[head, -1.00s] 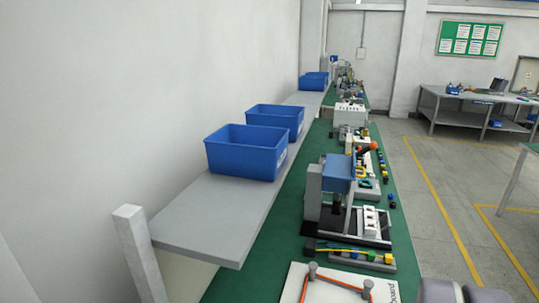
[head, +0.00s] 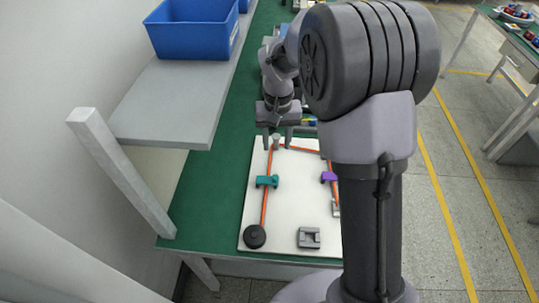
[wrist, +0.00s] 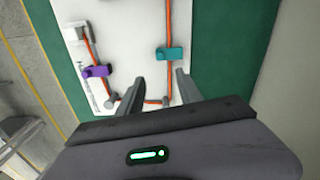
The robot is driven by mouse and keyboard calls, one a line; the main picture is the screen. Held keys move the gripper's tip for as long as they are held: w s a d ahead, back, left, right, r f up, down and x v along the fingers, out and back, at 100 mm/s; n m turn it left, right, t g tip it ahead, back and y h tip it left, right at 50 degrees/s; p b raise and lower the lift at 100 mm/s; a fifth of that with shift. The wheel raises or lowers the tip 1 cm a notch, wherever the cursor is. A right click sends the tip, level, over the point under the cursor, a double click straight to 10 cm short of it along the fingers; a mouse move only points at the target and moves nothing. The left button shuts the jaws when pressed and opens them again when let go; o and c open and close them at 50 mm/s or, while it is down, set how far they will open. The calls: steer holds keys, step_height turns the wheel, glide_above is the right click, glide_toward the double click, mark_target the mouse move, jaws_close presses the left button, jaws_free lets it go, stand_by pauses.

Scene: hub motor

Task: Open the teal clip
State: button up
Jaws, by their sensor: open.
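The teal clip (head: 267,181) sits on the orange cable (head: 265,208) along the left side of the white board (head: 295,209). It also shows in the wrist view (wrist: 172,53), just past my fingertips. I cannot tell from the frames whether its lid is shut. My gripper (head: 277,141) is open and empty over the far end of the board, near the far left peg (head: 276,142). In the wrist view, my gripper (wrist: 171,70) points toward the clip with its fingers apart, and it does not appear to touch the clip.
A purple clip (head: 328,177) sits on the cable's right run, partly beside my arm. A black round knob (head: 255,236) and a grey block (head: 308,238) are at the board's near edge. A grey shelf (head: 170,105) with a blue bin (head: 193,28) stands to the left.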

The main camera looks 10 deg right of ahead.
mark_target(275, 177)
step_height(275, 177, down, 16)
steer(key=b, duration=0.5)
steer(key=shift+r, duration=0.1)
jaws_close()
stand_by(0.9)
